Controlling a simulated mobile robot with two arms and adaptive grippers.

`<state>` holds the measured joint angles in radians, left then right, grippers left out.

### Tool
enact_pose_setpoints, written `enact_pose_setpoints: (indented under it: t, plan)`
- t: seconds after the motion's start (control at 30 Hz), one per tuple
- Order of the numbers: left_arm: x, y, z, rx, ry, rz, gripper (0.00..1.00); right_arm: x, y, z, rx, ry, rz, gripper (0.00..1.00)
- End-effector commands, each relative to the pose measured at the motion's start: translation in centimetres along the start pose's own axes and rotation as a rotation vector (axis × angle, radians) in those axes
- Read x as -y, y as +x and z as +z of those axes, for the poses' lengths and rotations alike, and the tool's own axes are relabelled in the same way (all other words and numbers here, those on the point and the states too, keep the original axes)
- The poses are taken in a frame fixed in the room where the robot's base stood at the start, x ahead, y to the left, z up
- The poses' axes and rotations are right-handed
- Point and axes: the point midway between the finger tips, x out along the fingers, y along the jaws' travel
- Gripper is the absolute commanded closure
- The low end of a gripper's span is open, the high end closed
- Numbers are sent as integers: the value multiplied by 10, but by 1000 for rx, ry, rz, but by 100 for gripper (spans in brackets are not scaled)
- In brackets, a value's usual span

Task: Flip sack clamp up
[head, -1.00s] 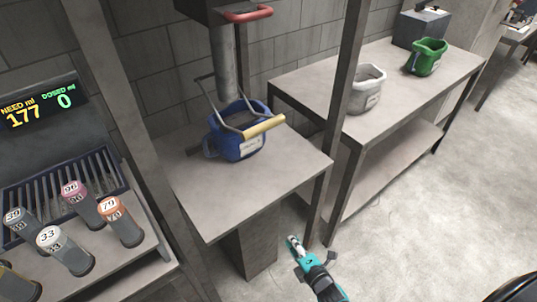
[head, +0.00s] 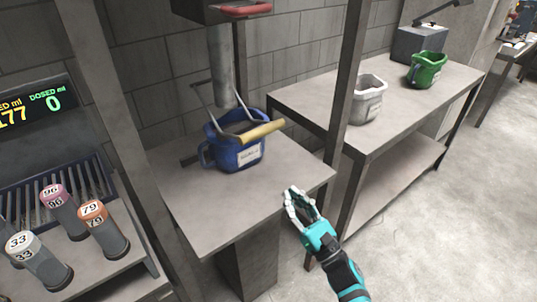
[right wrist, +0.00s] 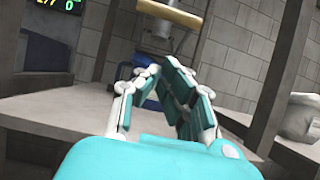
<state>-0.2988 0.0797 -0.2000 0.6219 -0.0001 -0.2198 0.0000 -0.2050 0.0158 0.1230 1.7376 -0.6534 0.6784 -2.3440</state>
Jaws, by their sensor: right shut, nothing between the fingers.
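The sack clamp shows as a metal bail with a yellow bar (head: 262,131) hanging low beneath a grey vertical tube (head: 221,68). Its arms straddle the tube, and the bar crosses over the front of a blue bucket (head: 240,154) on a small table. In the right wrist view the yellow bar (right wrist: 172,16) is at the top, beyond my fingers, with part of the blue bucket (right wrist: 142,62) behind them. My right gripper (head: 292,193) is shut and empty, below and right of the bucket by the small table's front right edge. It touches neither bar nor bucket. My left gripper is out of view.
The small table (head: 210,203) has bare room in front of the bucket. A dark post (head: 345,90) stands just right of it. A grey bucket (head: 367,98) and a green bucket (head: 428,68) stand on the right table. Several numbered canisters are at left.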

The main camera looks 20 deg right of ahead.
Motion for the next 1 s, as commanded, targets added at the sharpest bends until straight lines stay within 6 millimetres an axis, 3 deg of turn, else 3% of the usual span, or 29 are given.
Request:
enact_pose_setpoints:
  t: [0.17, 0.6, 0.8, 1.0]
  plan:
    - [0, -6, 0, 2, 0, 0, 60, 0, 16, 2, 3, 2, 1, 100]
    - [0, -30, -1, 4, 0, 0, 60, 0, 106, 3, 1, 1, 1, 100]
    - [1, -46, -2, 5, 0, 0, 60, 0, 123, 24, -1, 2, 0, 100]
    - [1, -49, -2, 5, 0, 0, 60, 0, 128, 28, -1, 2, 0, 100]
